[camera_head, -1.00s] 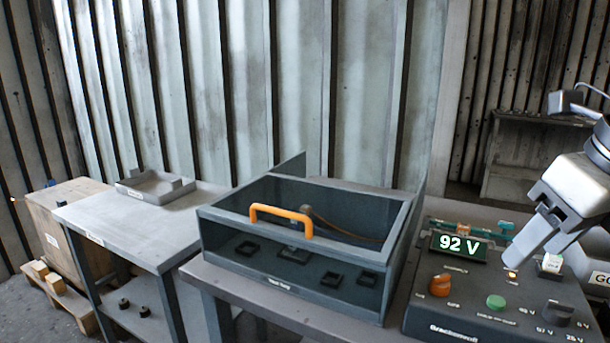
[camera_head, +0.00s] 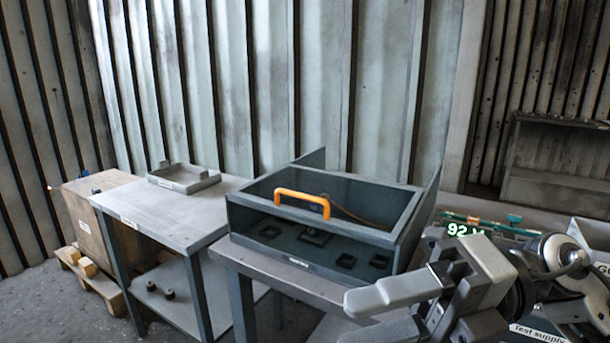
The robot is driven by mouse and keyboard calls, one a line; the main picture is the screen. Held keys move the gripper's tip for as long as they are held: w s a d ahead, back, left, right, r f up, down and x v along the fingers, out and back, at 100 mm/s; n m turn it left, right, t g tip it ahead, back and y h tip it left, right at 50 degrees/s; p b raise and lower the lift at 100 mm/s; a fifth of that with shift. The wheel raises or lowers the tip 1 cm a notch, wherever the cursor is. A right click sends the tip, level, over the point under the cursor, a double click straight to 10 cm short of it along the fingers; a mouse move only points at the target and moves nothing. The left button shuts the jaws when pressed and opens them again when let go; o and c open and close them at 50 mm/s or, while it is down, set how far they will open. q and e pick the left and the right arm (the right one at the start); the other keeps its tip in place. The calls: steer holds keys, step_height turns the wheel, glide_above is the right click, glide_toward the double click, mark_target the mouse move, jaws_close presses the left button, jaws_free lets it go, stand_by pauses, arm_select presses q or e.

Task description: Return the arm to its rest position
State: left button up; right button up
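My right gripper (camera_head: 385,312) is in the lower right of the head view, in front of the bench. Its two pale grey fingers point left, with a gap between them and nothing held. The grey wrist and forearm (camera_head: 540,265) come in from the right and cover most of the control box. My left gripper is not in view.
The dark test bay (camera_head: 300,265) with an orange handle (camera_head: 302,198) stands on the bench, just behind and left of the gripper. A grey side table (camera_head: 160,215) carries a shallow tray (camera_head: 184,183). A wooden crate (camera_head: 85,215) stands at far left.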

steer(key=w+d+f+m+t+y, duration=0.15)
steer(key=w+m+t, duration=0.25)
steer(key=m+t, duration=0.5)
steer(key=w+d+f+m+t+y, duration=0.1)
steer(key=w+f+m+t+y, duration=0.2)
steer(key=m+t, duration=0.6)
steer(key=w+d+f+m+t+h, duration=0.2)
steer(key=f+m+h, duration=0.3)
steer(key=m+h, duration=0.15)
steer(key=w+d+f+m+t+h, duration=0.2)
steer(key=f+m+t+h, duration=0.1)
steer(key=f+m+h, duration=0.3)
steer(key=s+f+m+g+h, duration=0.2)
steer(key=s+f+g, duration=0.1)
steer(key=f, duration=0.4)
steer(key=s+d+f+m+g+h, duration=0.1)
steer(key=s+f+m+g, duration=0.1)
steer(key=s+f, duration=0.3)
steer(key=s+f+m+g+h, duration=0.2)
steer(key=s+f+m+g, duration=0.1)
steer(key=f, duration=0.7)
steer(key=shift+s+d+f+m+g+h, duration=0.15)
steer(key=shift+s+d+m+g+h, duration=0.15)
steer(key=shift+s+m, duration=0.45)
